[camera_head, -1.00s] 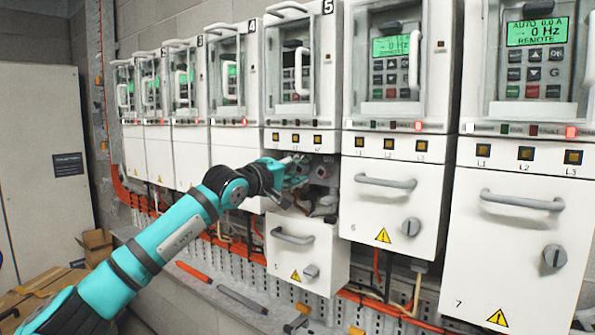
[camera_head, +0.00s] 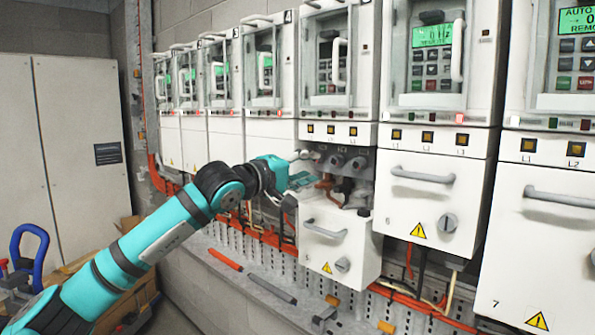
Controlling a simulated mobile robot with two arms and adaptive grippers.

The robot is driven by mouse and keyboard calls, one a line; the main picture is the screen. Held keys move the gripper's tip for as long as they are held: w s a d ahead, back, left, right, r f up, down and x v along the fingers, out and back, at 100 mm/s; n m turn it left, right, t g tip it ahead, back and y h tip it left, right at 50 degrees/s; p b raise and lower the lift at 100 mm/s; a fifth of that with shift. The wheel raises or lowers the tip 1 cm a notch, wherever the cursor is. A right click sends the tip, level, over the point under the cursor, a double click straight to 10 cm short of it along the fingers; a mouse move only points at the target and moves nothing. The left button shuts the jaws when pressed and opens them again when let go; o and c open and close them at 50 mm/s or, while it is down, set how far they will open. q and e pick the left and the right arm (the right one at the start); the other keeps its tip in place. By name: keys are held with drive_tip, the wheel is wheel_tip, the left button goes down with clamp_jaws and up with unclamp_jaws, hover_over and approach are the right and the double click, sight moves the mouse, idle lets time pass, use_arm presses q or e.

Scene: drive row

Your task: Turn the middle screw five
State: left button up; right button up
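Drive five (camera_head: 338,60) is the unit whose lower cover (camera_head: 322,240) hangs lowered, with its terminal bay open. Three round dark terminal screws sit in a row in the bay; the middle one (camera_head: 337,160) is in plain sight, with the right one (camera_head: 358,163) beside it. The left one is close to my gripper and partly hidden. My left gripper (camera_head: 303,172) is at the left side of the bay, apart from the middle screw. Its fingers are small and seen from the side, so their opening is unclear. My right gripper is not in view.
Drive six (camera_head: 428,195) and drive seven (camera_head: 535,245) stand to the right with closed covers and protruding handles. Orange cables (camera_head: 265,237) run below the drives. A grey cabinet (camera_head: 75,130) and a blue-handled object (camera_head: 30,240) are at the left.

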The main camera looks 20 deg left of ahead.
use_arm(q)
drive_tip(key=shift+v, duration=1.65)
